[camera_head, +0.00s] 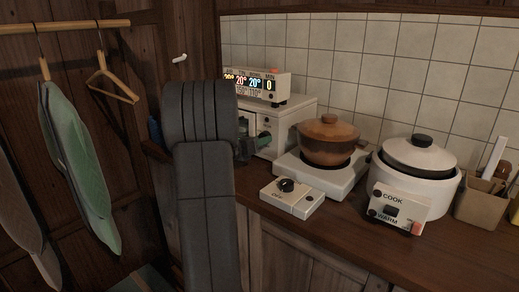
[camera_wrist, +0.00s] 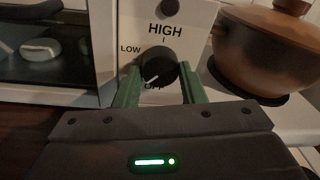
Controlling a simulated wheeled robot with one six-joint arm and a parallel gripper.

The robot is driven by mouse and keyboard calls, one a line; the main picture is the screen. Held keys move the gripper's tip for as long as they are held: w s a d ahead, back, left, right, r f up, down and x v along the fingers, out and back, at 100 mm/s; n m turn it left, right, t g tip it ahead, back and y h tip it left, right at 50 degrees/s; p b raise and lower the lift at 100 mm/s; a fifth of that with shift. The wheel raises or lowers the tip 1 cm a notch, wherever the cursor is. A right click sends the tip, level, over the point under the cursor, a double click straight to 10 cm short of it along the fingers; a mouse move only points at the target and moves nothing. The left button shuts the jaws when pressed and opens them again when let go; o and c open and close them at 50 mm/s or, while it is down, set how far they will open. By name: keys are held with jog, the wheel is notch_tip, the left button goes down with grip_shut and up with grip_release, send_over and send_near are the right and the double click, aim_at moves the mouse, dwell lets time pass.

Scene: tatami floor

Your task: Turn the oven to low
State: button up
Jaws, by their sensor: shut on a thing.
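The white oven (camera_head: 290,120) stands on the counter in the head view, its front partly covered by my arm. In the wrist view its control panel (camera_wrist: 205,18) reads HIGH at the top, LOW at the left and OFF at the bottom. The black oven knob (camera_wrist: 158,66) sits amid these labels, its white mark pointing to the lower left, between OFF and LOW. My gripper (camera_wrist: 158,86) has its green fingers on either side of the knob and is shut on it. In the head view a green part of my gripper (camera_head: 263,140) shows at the oven front.
A brown pot (camera_head: 328,142) sits on a white burner, with an OFF dial box (camera_head: 291,198) in front. A white rice cooker (camera_head: 414,170) stands further right. A display unit (camera_head: 255,84) rests on the oven. Clothes hang at left. The counter's front right is clear.

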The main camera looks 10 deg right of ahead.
jog(key=m+b, duration=0.2)
jog(key=b, duration=0.1)
jog(key=m+b, duration=0.2)
jog(key=shift+f+y, duration=0.3)
jog(key=m+b, duration=0.3)
jog(key=b, duration=0.1)
jog(key=shift+r+m+t+y, duration=0.15)
jog(key=shift+m+t+y, duration=0.15)
jog(key=shift+r+m+b, duration=0.15)
jog(key=shift+m+b, duration=0.35)
jog(key=shift+b, duration=0.4)
jog(key=o, duration=1)
jog(key=shift+r, duration=0.1)
jog(key=shift+a, duration=0.1)
